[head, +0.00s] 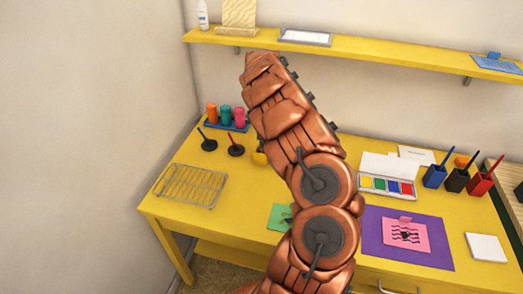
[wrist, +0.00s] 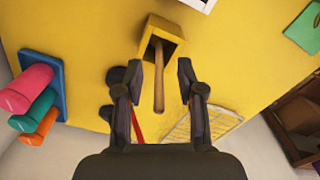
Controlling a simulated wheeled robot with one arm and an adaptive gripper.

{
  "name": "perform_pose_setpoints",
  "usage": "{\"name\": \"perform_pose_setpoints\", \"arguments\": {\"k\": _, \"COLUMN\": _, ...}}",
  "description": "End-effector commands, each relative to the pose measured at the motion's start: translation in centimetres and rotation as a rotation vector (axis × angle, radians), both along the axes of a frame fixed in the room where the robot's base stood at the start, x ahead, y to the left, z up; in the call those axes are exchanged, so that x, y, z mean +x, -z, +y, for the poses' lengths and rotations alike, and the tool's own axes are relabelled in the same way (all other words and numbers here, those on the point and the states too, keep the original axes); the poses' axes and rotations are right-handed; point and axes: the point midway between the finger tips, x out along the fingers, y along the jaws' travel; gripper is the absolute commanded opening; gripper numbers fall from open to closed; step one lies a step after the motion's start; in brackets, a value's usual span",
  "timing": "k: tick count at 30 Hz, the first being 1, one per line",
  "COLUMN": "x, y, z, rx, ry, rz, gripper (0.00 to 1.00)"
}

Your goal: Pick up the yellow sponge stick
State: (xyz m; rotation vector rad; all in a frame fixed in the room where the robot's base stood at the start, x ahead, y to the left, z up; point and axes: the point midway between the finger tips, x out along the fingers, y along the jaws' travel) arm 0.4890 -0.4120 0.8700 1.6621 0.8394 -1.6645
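The yellow sponge stick shows in the wrist view as a light-brown wooden handle (wrist: 159,78) rising from a square yellow box-like part (wrist: 163,35). In the head view only a small yellow piece (head: 259,157) shows beside my arm, which hides the rest. My gripper (wrist: 162,78) is open in the wrist view, with a finger on each side of the handle. The gripper is hidden behind my arm in the head view.
Two dark round bases with a blue stick (head: 202,134) and a red stick (head: 236,142) stand close by on the yellow table (head: 240,200). A wire rack (head: 190,184) lies left. A blue rack with coloured cylinders (head: 226,115) stands behind. A paint box (head: 387,183) is right.

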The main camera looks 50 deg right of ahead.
Motion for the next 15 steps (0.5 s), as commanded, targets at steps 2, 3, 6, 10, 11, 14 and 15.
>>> {"name": "perform_pose_setpoints", "arguments": {"k": 2, "x": 0.01, "y": 0.40, "z": 0.00, "rx": 0.000, "ry": 0.000, "rz": -0.001, "gripper": 0.38}}
{"name": "perform_pose_setpoints", "arguments": {"k": 3, "x": 0.04, "y": 0.54, "z": -0.01, "rx": 0.000, "ry": 0.000, "rz": -0.002, "gripper": 0.38}}
{"name": "perform_pose_setpoints", "arguments": {"k": 6, "x": 0.06, "y": 0.71, "z": -0.03, "rx": -0.002, "ry": 0.001, "rz": -0.004, "gripper": 0.38}}
{"name": "perform_pose_setpoints", "arguments": {"k": 10, "x": 0.07, "y": 0.72, "z": -0.02, "rx": -0.002, "ry": 0.000, "rz": -0.004, "gripper": 0.38}}
{"name": "perform_pose_setpoints", "arguments": {"k": 11, "x": 0.07, "y": 0.72, "z": -0.02, "rx": -0.001, "ry": 0.000, "rz": -0.003, "gripper": 0.37}}
{"name": "perform_pose_setpoints", "arguments": {"k": 14, "x": 0.07, "y": 0.71, "z": -0.02, "rx": -0.002, "ry": 0.000, "rz": -0.002, "gripper": 0.27}}
{"name": "perform_pose_setpoints", "arguments": {"k": 15, "x": 0.07, "y": 0.71, "z": -0.02, "rx": -0.002, "ry": 0.000, "rz": -0.002, "gripper": 0.23}}
